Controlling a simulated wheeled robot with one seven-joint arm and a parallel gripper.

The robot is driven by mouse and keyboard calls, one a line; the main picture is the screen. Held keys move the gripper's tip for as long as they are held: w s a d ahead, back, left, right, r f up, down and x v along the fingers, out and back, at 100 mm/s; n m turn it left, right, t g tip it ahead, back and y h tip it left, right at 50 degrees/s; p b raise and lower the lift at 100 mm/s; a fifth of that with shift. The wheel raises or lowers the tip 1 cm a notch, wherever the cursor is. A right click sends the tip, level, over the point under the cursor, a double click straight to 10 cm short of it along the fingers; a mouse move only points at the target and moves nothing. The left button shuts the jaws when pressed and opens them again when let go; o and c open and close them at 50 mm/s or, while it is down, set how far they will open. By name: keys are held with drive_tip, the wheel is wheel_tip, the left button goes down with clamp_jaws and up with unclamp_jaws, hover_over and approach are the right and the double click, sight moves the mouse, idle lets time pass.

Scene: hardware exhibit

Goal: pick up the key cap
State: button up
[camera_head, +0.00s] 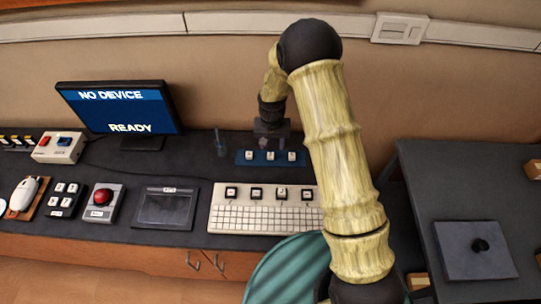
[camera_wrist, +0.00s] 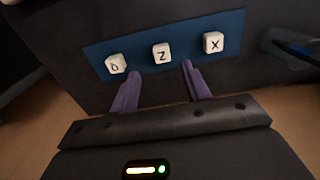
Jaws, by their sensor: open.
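Three white key caps stand in a row on a blue mat (camera_head: 260,161), which also shows in the wrist view (camera_wrist: 188,42). In the wrist view the left key cap (camera_wrist: 116,64) has a letter that I cannot read surely. The middle key cap (camera_wrist: 162,53) is marked Z and the right key cap (camera_wrist: 213,42) is marked X. My gripper (camera_wrist: 161,68) is open and empty, its two purple fingers apart. The fingertips point toward the Z cap, one on each side of its line. In the head view my gripper (camera_head: 271,136) is just above and behind the mat.
A white keyboard (camera_head: 265,218) with several larger caps along its top lies in front of the mat. A tablet (camera_head: 165,208), a red button box (camera_head: 101,202) and a monitor (camera_head: 120,108) stand left.

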sight(270, 153)
drive_tip(key=f, duration=0.1)
drive_tip(key=f+p, duration=0.1)
drive_tip(key=f, duration=0.2)
drive_tip(key=shift+s+a+f, duration=0.1)
drive_tip(key=shift+a+f, duration=0.15)
drive_tip(key=shift+f, duration=0.15)
clamp_jaws()
